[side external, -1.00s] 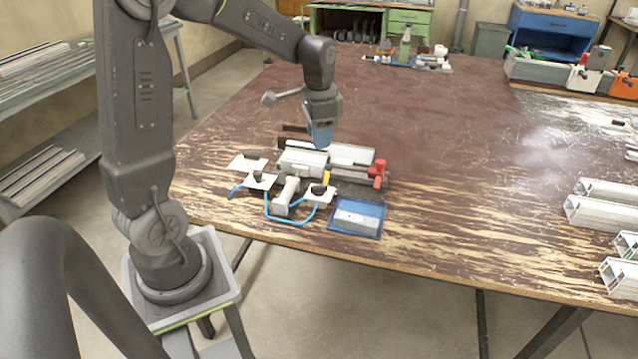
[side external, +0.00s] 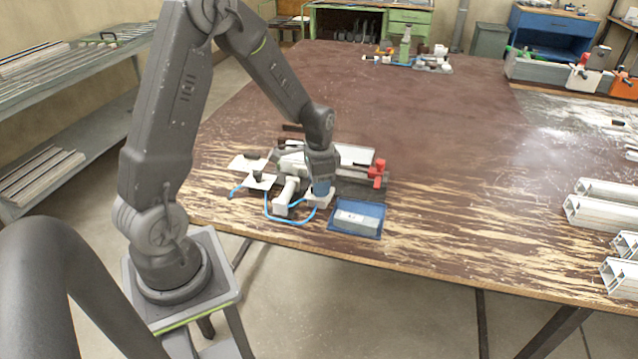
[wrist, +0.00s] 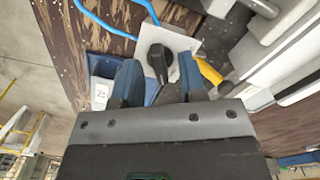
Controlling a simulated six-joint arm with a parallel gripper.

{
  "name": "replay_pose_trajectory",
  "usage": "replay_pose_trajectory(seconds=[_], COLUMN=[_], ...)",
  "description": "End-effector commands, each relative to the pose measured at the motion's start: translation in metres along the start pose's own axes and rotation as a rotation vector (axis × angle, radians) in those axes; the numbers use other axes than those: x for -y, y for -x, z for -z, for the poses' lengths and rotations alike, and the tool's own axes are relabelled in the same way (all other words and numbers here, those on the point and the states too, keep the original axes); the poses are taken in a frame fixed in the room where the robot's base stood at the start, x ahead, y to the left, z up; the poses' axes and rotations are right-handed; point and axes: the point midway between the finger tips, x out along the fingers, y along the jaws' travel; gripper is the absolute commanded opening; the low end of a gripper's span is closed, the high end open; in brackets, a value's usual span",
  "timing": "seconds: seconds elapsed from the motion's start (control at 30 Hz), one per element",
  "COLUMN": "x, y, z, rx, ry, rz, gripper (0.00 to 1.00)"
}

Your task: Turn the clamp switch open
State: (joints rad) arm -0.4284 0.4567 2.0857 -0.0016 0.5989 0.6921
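The switch, a black knob (wrist: 158,62) on a white plate (wrist: 183,42), shows in the wrist view between my blue fingertips. My gripper (wrist: 160,75) is open, with a finger on either side of the knob; I cannot tell whether they touch it. In the side view my gripper (side external: 320,190) points down low over the front white plate (side external: 318,201) and hides the knob. The clamp fixture (side external: 356,156), with a red part (side external: 377,172) at its right end, stands behind the gripper.
A blue tray (side external: 340,228) holding a pale metal block (side external: 357,217) sits close to the right of the plate. Blue tubing (side external: 290,222) runs along the table front. A yellow part (wrist: 208,72) is close beside the right finger. More white plates (side external: 260,182) lie left.

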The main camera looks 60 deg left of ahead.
Motion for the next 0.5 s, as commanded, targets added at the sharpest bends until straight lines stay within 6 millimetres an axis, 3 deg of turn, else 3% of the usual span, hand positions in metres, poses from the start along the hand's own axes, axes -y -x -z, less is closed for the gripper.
replay_pose_trajectory(seconds=[0.27, 0.5], x=[-0.0001, 0.0000], y=[-0.0020, -0.0018], z=[-0.0001, 0.0000], rx=[0.000, 0.000], ry=[0.000, 0.000], rz=[0.000, 0.000], gripper=[0.38, 0.17])
